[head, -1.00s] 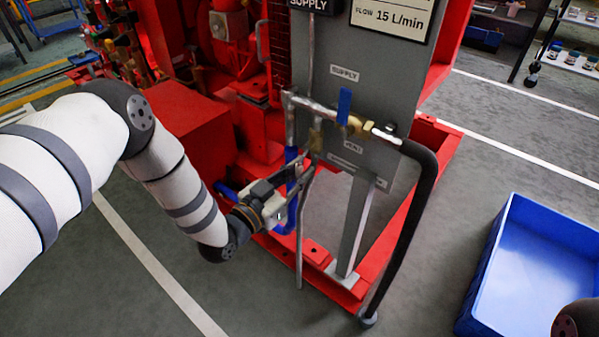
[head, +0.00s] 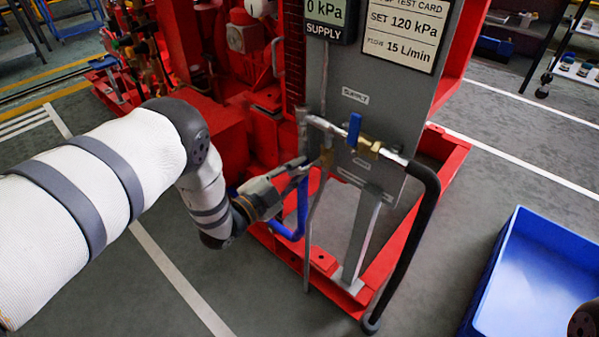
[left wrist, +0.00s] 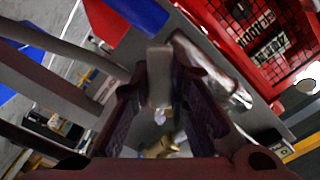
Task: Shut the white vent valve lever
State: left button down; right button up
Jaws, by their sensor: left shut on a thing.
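My left gripper (head: 298,168) is beside the lower front of the grey panel (head: 340,98), at the left pipe below the supply valve. In the left wrist view its fingers (left wrist: 160,95) are closed around a pale, whitish lever (left wrist: 159,72), which stands between the fingertips. In the head view the gripper hides this lever, and its exact angle is hard to tell. A brass fitting (head: 327,157) shows just right of the fingertips. The supply valve's blue lever (head: 354,129) stands upright on its brass body (head: 368,148).
A blue hose (head: 302,210) hangs just below the gripper, and a thin grey pipe (head: 312,222) runs down beside it. A black hose (head: 408,255) curves down at the right. The red frame (head: 325,265) surrounds the panel's foot. A blue crate (head: 535,270) sits on the floor.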

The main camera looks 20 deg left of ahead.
pick_arm(q)
jog(key=r+m, duration=0.1)
jog(key=a+m+p, duration=0.1)
jog(key=m, duration=0.1)
jog(key=shift+w+r+m+p, duration=0.15)
jog(key=shift+r+m+p, duration=0.15)
jog(key=shift+r, duration=0.1)
jog(key=shift+a+r+m+p, duration=0.1)
jog(key=shift+r+m+p, duration=0.35)
jog(key=shift+m, duration=0.5)
jog(key=shift+a+r+m+p, duration=0.1)
jog(key=shift+r+m+p, duration=0.25)
jog(key=shift+m, duration=0.6)
pick_arm(e)
jog(key=shift+w+r+t, duration=0.15)
jog(key=shift+w+r, duration=0.25)
jog(key=shift+r, duration=0.35)
jog(key=shift+w+r+t, duration=0.15)
jog(key=shift+w+r, duration=0.25)
jog(key=shift+r, duration=0.35)
pick_arm(q)
jog(key=c, duration=1.5)
grip_release()
jog(key=shift+r, duration=0.1)
jog(key=v, duration=1.2)
